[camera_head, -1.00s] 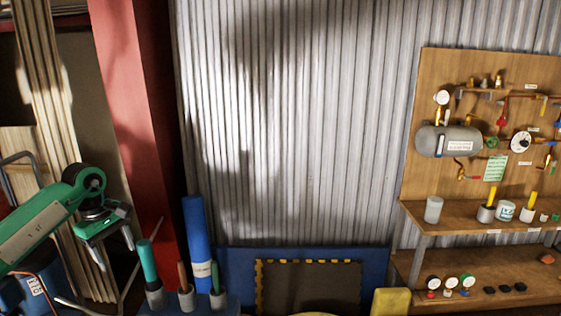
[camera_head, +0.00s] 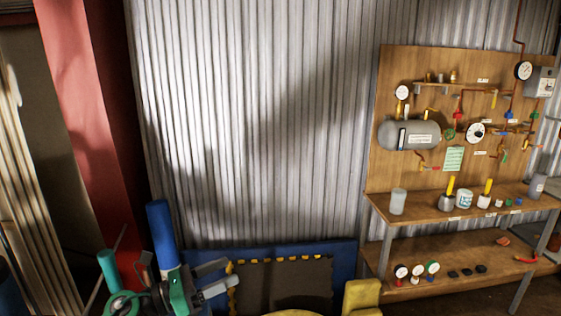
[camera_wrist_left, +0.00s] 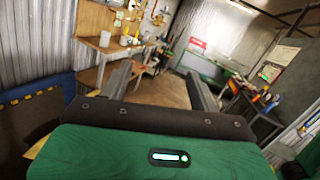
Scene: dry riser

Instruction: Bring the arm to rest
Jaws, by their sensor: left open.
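My left gripper (camera_head: 212,278) shows at the bottom left of the head view, its fingers pointing right. It is open, with nothing between the fingers. My right gripper is in neither view.
A wooden pegboard (camera_head: 390,170) with a grey tank (camera_head: 408,135) and gauges stands at right above a shelf (camera_head: 430,212). A blue panel (camera_head: 342,262) leans on the corrugated wall (camera_head: 250,120). A red column (camera_head: 95,120) stands left. The wrist view shows open floor (camera_wrist_left: 165,92).

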